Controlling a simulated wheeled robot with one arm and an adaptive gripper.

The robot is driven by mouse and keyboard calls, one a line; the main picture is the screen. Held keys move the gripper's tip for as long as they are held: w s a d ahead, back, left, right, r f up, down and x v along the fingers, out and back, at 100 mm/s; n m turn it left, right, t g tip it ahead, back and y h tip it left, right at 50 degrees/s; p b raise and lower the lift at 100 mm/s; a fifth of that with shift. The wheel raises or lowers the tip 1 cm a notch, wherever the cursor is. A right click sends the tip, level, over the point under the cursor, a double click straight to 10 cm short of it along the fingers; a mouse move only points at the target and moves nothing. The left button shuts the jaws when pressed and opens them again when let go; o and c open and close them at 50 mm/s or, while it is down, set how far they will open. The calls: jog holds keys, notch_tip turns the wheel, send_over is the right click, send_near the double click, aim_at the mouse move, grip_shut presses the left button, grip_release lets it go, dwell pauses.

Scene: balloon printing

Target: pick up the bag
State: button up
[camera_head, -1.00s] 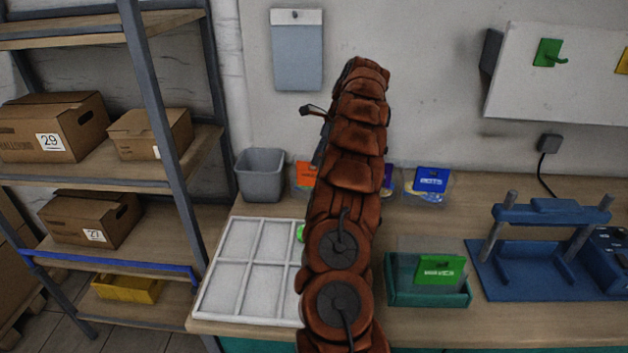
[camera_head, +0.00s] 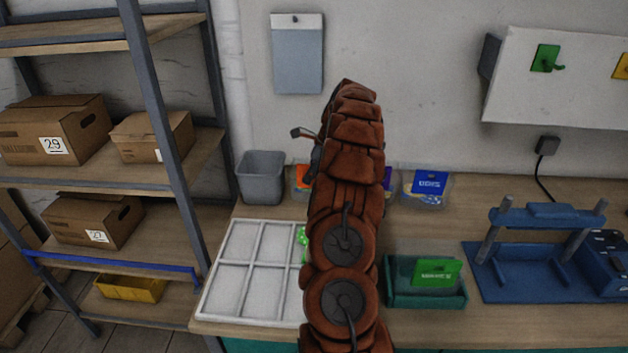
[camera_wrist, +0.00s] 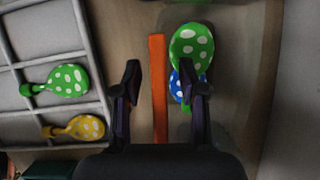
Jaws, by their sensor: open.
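A clear bag with an orange label (camera_head: 302,178) stands at the back of the table, partly hidden behind my arm in the head view. In the wrist view I look down on the orange label (camera_wrist: 158,95) as a narrow upright strip. A green dotted balloon (camera_wrist: 191,46) and a blue one (camera_wrist: 174,84) lie to its right. My gripper (camera_wrist: 160,75) is open, with one finger on each side of the strip. Neither finger visibly pinches it. The right finger overlaps the balloons in the picture. My gripper is hidden by my arm in the head view.
A white divided tray (camera_head: 247,319) is left of my arm; green (camera_wrist: 68,80) and yellow (camera_wrist: 88,127) balloons lie in it. A grey bin (camera_head: 261,180), a blue-labelled bag (camera_head: 431,182), a green box (camera_head: 425,300) and a blue press (camera_head: 515,272) share the table.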

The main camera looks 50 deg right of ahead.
jog(key=shift+f, duration=0.15)
grip_shut()
jog(key=shift+a, duration=0.1)
dwell(0.5)
